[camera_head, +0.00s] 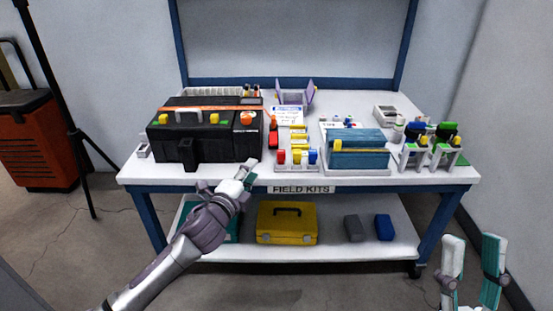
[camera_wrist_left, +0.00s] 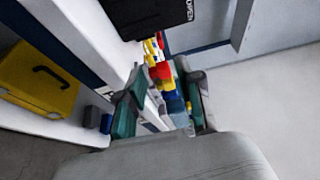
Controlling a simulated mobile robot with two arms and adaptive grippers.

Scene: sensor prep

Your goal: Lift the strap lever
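A black case (camera_head: 215,143) stands on the left of the white table, with an orange strap (camera_head: 190,108) across its top. An orange knob-like part (camera_head: 247,118) is at its right end, and a black upright piece (camera_head: 187,155) is on its front. I cannot tell for sure which part is the strap lever. In the left wrist view a corner of the black case (camera_wrist_left: 150,14) shows lettering. My left gripper (camera_head: 247,174) is at the table's front edge, just right of and below the case, open and empty. My right gripper (camera_head: 472,262) is open and empty, low at the right, away from the table.
Small bottles with coloured caps (camera_head: 297,157) stand in a rack right of the case. A blue box (camera_head: 360,148) and tube stands (camera_head: 430,150) are further right. A yellow toolbox (camera_head: 287,223) is on the lower shelf. An orange-red case (camera_head: 38,140) and tripod stand left.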

